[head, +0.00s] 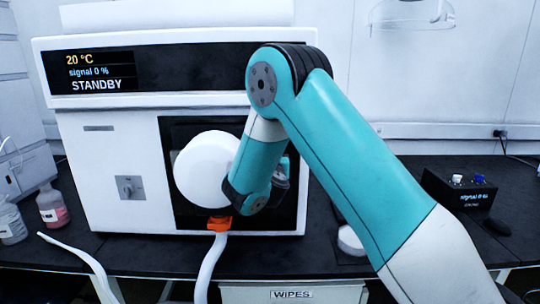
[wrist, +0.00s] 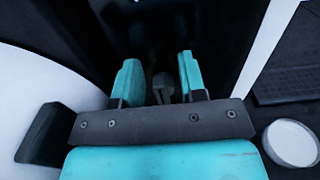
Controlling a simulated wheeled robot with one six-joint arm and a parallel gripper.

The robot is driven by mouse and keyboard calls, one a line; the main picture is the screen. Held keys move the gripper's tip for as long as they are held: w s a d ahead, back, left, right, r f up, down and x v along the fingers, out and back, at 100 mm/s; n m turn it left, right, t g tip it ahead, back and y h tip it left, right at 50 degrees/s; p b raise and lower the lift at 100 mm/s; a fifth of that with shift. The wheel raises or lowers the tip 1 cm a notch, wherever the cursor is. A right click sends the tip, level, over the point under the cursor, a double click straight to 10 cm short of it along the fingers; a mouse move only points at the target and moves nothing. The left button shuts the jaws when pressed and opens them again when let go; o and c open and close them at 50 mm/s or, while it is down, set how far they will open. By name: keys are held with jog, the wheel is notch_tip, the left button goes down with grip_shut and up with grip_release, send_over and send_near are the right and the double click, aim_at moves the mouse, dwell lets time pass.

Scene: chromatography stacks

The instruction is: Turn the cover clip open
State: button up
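A small dark grey clip-like piece (wrist: 163,85) stands out from the black panel in the wrist view, in line with the gap between my fingers. I take it for the cover clip, but it is dim and its turn position is hard to tell. My gripper (wrist: 160,80) has its two teal fingers apart, one on each side of it; I cannot tell whether they touch it. In the head view my arm mostly hides the gripper and the clip. A large white round body (head: 203,168) sits before the black panel (head: 180,131), left of my wrist.
The white instrument (head: 95,150) reads STANDBY. An orange fitting (head: 219,223) with a white hose hangs below the round body. A white round dish (head: 350,240) and a dark control box (head: 460,190) stand right on the black bench. Bottles (head: 52,205) stand left.

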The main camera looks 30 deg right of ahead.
grip_shut()
jog(key=shift+s+f, duration=0.1)
jog(key=shift+f, duration=0.05)
